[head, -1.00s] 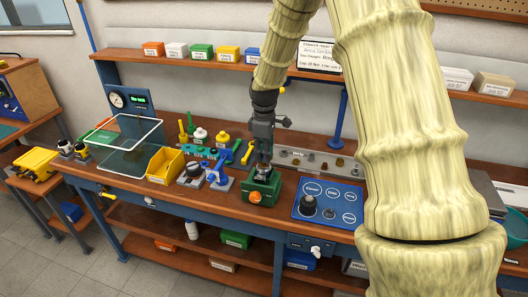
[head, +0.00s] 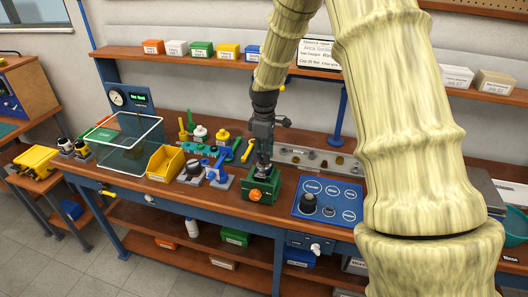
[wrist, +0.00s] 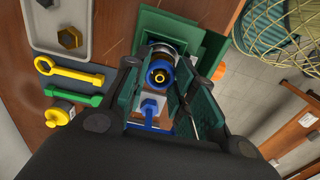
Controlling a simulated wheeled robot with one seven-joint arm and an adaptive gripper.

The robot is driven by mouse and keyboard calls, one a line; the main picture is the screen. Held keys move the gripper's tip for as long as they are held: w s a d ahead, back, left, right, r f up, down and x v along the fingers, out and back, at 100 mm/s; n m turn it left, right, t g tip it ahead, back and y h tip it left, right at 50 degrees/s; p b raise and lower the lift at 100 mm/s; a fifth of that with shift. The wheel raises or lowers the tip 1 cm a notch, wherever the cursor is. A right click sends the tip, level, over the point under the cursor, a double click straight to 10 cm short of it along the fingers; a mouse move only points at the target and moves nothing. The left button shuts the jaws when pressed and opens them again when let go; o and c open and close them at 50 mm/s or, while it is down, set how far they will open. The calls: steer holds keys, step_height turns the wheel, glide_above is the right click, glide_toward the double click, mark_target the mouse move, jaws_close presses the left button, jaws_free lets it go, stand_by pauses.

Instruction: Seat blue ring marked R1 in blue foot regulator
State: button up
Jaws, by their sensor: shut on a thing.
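My gripper (head: 264,165) points down over a green fixture block (head: 258,193) with an orange knob on its front. In the wrist view my gripper (wrist: 160,85) has its fingers closed on a dark round part with a gold centre and blue edging (wrist: 158,75). A silvery round rim (wrist: 165,47) shows just beyond it on the green block. I cannot tell whether the held part touches the block's contents. The marking R1 is not readable, and I cannot tell for sure which piece is the ring and which the blue foot regulator.
A blue lever device (head: 219,172) stands just left of the block. A blue panel (head: 328,201) with a black knob lies to the right. A grey tray (head: 313,161) with small parts lies behind. A yellow bin (head: 165,163) and clear-walled box (head: 130,143) stand further left.

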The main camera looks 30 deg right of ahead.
steer(key=shift+f, duration=0.7)
stand_by(0.7)
steer(key=o, duration=0.8)
steer(key=shift+o, duration=0.4)
steer(key=o, duration=0.4)
steer(key=shift+r+p, duration=3.05)
steer(key=shift+r, duration=0.95)
steer(key=shift+a, duration=0.1)
